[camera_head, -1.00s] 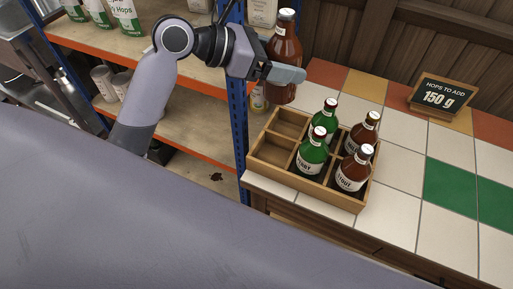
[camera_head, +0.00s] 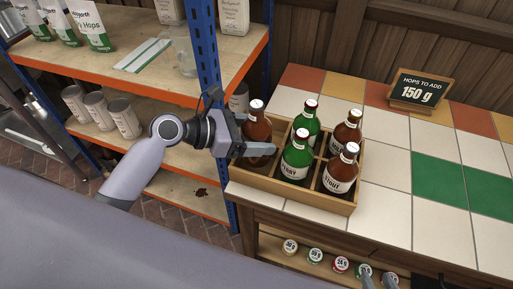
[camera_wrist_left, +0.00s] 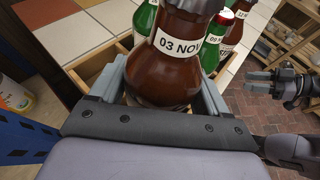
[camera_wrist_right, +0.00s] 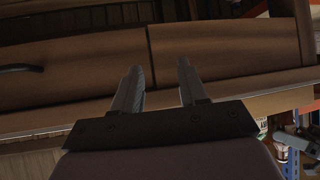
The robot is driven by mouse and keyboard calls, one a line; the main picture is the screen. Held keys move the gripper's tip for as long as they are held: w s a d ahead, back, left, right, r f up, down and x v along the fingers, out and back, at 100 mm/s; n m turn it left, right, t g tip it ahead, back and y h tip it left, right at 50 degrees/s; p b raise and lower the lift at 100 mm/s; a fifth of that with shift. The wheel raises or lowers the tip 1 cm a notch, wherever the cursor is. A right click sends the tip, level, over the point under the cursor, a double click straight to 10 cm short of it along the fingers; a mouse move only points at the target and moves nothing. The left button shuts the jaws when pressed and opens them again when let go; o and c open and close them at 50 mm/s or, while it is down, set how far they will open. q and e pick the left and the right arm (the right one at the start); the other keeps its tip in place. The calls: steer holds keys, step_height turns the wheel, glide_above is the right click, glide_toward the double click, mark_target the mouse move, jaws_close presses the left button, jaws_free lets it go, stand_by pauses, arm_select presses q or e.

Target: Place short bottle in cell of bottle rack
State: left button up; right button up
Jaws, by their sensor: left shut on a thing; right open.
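My left gripper (camera_head: 256,149) is shut on a brown bottle (camera_head: 257,128) with a pale cap. In the left wrist view the bottle (camera_wrist_left: 165,62) stands between the fingers, its label reading "03 NOV". It is about upright at the left column of the wooden bottle rack (camera_head: 300,197); whether its base is inside a cell or just above is hidden. The rack holds two green bottles (camera_head: 297,157) in the middle column and two brown stout bottles (camera_head: 340,170) in the right column. My right gripper (camera_wrist_right: 160,92) is open and empty, facing a wooden front.
The rack stands on a tiled counter (camera_head: 395,205), clear to its right. A "150 g" sign (camera_head: 420,90) stands at the back. A blue shelf post (camera_head: 207,60) rises close by my left gripper. Several round caps (camera_head: 315,255) lie on a shelf below.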

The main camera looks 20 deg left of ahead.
arm_select(q)
steer(key=shift+f+b, duration=0.5)
steer(key=shift+f, duration=1.55)
steer(key=shift+f, duration=0.15)
steer(key=o, duration=1.5)
steer(key=shift+f, duration=0.1)
steer(key=shift+r, duration=0.2)
steer(key=v, duration=1.2)
steer(key=shift+f, duration=0.15)
steer(key=shift+s, duration=0.1)
